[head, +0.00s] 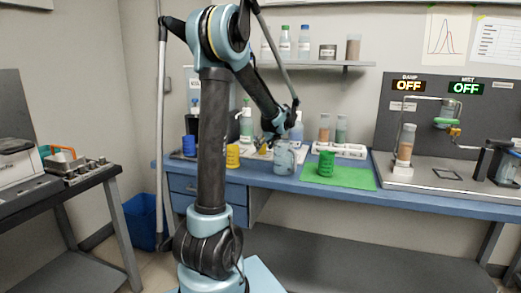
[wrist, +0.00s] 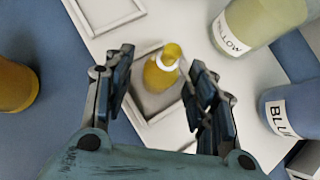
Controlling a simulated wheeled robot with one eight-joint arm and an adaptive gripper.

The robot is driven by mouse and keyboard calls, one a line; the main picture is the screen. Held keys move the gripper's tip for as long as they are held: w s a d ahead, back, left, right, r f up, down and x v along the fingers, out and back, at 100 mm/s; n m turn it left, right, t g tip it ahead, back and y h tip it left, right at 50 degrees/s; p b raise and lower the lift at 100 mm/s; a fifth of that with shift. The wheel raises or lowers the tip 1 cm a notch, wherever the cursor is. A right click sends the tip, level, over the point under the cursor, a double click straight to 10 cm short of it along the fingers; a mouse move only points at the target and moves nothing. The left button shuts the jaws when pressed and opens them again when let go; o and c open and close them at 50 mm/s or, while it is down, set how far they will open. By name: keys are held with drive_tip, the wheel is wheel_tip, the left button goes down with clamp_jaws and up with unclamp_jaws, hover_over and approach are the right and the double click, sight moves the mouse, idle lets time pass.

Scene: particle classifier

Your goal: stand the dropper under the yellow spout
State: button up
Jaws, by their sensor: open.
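The dropper seems to be the small yellow piece with a white ring (wrist: 160,70) in the wrist view. It stands in a square recess of a white tray (wrist: 165,118), between and slightly beyond my fingers. My gripper (wrist: 160,85) is open, one finger on each side of it, with gaps on both sides. In the head view my gripper (head: 274,137) is low over the back of the blue bench; the dropper is hard to make out there. The yellow spout (head: 454,132) is at the far right, on the grey rig under the DAMP and MIST signs.
Close to my gripper are a YELLOW-labelled bottle (wrist: 255,22), a blue bottle (wrist: 292,108) and a yellow cup (wrist: 15,85). A green beaker (head: 326,163) stands on a green mat (head: 350,178). A tall sample tube (head: 405,145) stands left of the spout.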

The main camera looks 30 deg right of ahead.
drive_tip(key=v, duration=1)
drive_tip(key=shift+w, duration=0.1)
